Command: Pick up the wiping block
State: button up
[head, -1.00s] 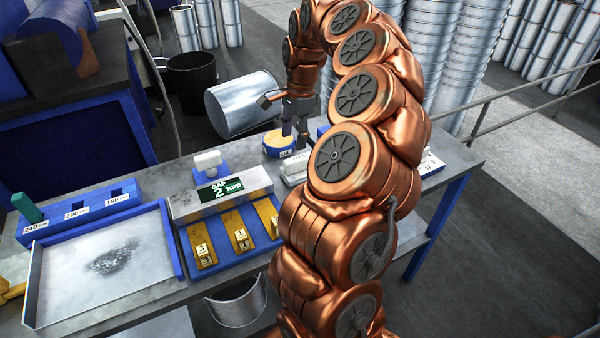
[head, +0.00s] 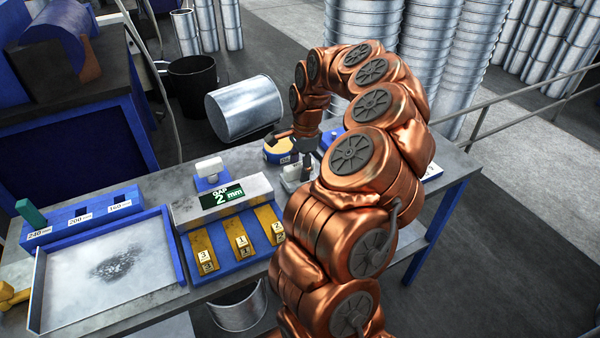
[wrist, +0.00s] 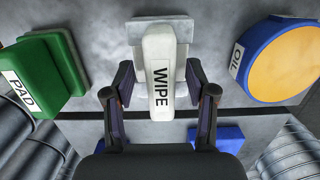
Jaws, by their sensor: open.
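The wiping block is a pale block marked WIPE (wrist: 158,70). In the wrist view it sits upright in the middle, with a wider pale grey part behind it. My gripper (wrist: 160,92) is open, with one dark finger on each side of the block's lower part and a gap visible on both sides. In the head view my gripper (head: 308,160) is low at the pale block (head: 291,178), which my arm partly hides.
A blue round OIL pot with a yellow top (wrist: 288,60) stands right of the block in the wrist view, and a green PAD block (wrist: 45,75) left. In the head view, a gauge marked GAP 2 mm (head: 252,190) and a shallow tray (head: 70,280) stand left.

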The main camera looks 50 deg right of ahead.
jog(key=shift+f, duration=0.3)
grip_shut()
dwell(0.3)
